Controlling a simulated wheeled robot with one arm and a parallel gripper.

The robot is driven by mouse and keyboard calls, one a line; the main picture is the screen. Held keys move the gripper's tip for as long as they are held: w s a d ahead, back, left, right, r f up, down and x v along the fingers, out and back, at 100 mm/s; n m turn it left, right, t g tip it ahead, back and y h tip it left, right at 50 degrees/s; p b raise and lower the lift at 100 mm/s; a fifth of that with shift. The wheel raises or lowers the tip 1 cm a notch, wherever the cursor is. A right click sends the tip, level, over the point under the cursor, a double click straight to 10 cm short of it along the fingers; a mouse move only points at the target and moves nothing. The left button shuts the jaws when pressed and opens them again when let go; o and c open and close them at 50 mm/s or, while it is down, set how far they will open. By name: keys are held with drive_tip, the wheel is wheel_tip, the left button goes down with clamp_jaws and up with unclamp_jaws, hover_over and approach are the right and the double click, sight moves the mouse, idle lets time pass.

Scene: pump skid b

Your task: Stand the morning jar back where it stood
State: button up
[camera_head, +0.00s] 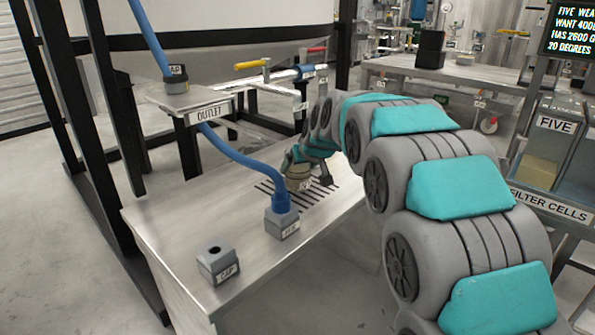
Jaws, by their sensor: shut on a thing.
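A small tan, round jar (297,172) with a pale label shows at the far end of my arm, over the slotted part of the metal bench. I take it for the morning jar; the label is too small to read surely. My gripper (306,176) is shut on it, with a dark finger at its right side. The arm hides part of the jar and the gripper. I cannot tell whether the jar touches the bench or hangs just above it.
A blue hose runs from the OUTLET shelf (190,100) down to a grey labelled block (282,222) close in front of the jar. A grey CAP block (218,265) stands at the bench's front. The bench (185,215) is bare at left. FILTER CELLS bins (552,145) stand right.

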drive_tip(key=shift+r, duration=0.9)
wheel_tip(320, 180, up, 3)
drive_tip(key=shift+r+p, duration=0.1)
drive_tip(key=shift+p, duration=0.65)
idle(0.4)
